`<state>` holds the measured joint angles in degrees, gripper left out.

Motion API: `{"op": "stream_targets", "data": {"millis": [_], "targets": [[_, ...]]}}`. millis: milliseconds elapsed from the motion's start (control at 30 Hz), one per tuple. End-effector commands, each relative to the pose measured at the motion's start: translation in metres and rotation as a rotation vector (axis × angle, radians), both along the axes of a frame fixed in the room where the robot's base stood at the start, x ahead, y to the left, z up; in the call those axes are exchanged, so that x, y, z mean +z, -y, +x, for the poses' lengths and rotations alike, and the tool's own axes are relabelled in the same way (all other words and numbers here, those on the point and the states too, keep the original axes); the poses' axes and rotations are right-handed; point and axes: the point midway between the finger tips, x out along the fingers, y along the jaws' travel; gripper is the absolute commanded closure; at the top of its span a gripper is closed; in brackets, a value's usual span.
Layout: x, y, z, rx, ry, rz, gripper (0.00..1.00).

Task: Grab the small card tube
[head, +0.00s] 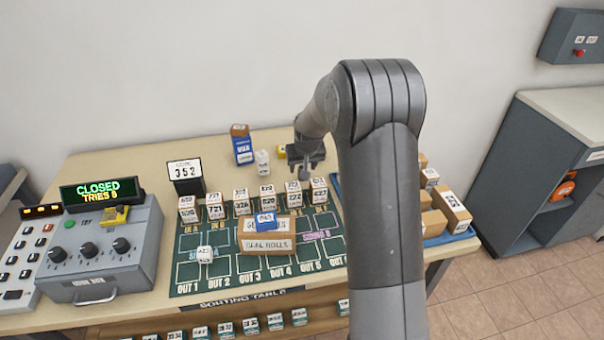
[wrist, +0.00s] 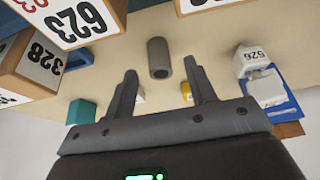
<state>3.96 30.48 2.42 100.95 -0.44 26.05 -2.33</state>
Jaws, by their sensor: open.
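A small grey card tube (wrist: 158,58) shows in the wrist view, with its dark open end facing toward my gripper. My gripper (wrist: 160,76) is open and empty, with one finger on each side of the line to the tube. The tube appears just beyond the fingertips and I see no contact. In the head view my gripper (head: 307,160) is low over the back of the table, behind the row of numbered boxes.
Numbered boxes (wrist: 85,18) stand close to the tube in the wrist view. A white block (wrist: 252,62) and a yellow item (wrist: 187,91) are nearby. A blue box (head: 243,150) stands at the back of the table. A blue tray (head: 449,237) with parcels is at the right.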

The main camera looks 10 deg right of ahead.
Motion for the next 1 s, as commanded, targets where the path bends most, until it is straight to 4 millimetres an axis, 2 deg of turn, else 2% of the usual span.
{"op": "stream_targets", "data": {"millis": [100,233,533,1000], "targets": [[-0.018,0.000,0.007,0.000,-0.004,0.000,0.49],[-0.030,-0.001,0.013,0.000,-0.003,0.000,0.49],[-0.033,-0.001,0.014,0.000,-0.001,0.000,0.49],[-0.033,-0.001,0.014,0.000,-0.001,0.000,0.88]]}}
